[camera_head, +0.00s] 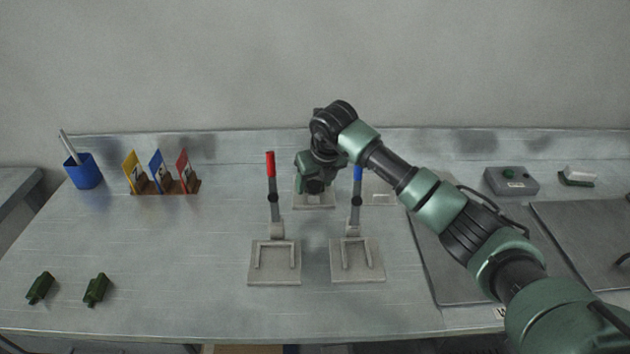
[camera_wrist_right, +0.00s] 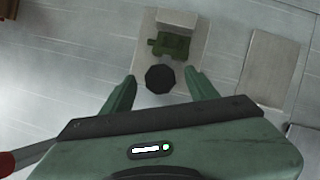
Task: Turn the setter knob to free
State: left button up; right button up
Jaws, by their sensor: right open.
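The setter knob (camera_wrist_right: 160,79) shows in the right wrist view as a dark, many-sided knob. It is at the front of a pale base plate (camera_wrist_right: 195,44) that also carries a green part (camera_wrist_right: 172,45) and a light block. My right gripper (camera_head: 316,184) is open above this plate, between the red and blue levers in the head view. In the wrist view its two fingers lie to the left and right of the knob, with gaps showing; whether they are level with it I cannot tell. In the head view the gripper hides the knob. My left gripper is out of view.
A red-handled lever (camera_head: 270,165) and a blue-handled lever (camera_head: 357,174) stand close by on stands. A flat plate (camera_head: 379,191) lies right of the knob's plate. Flags, a blue cup (camera_head: 84,172) and two green parts are at left. A grey button box (camera_head: 511,181) is at right.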

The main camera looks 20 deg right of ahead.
grip_shut()
jog(key=n+b, duration=0.1)
jog(key=n+y+b, duration=0.1)
jog(key=n, duration=0.1)
jog(key=shift+w+d+f, duration=0.1)
jog(key=shift+d, duration=0.15)
jog(key=n+y+b, duration=0.1)
jog(key=n, duration=0.1)
jog(key=n+g+b, duration=0.1)
jog(key=n, duration=0.1)
jog(key=shift+w+n+y+b, duration=0.1)
jog(key=shift+n+y+b, duration=0.2)
jog(key=shift+y+b, duration=0.1)
jog(key=n+g, duration=0.1)
jog(key=n, duration=0.1)
jog(key=n+g+y+b, duration=0.1)
jog(key=n, duration=0.2)
jog(key=shift+w+d, duration=0.1)
jog(key=shift+w, duration=0.05)
jog(key=n+g, duration=0.1)
jog(key=n, duration=0.1)
jog(key=n+b, duration=0.1)
jog(key=n, duration=0.1)
jog(key=shift+w+n+g, duration=0.15)
jog(key=shift+n+g, duration=0.25)
jog(key=shift+n, duration=0.3)
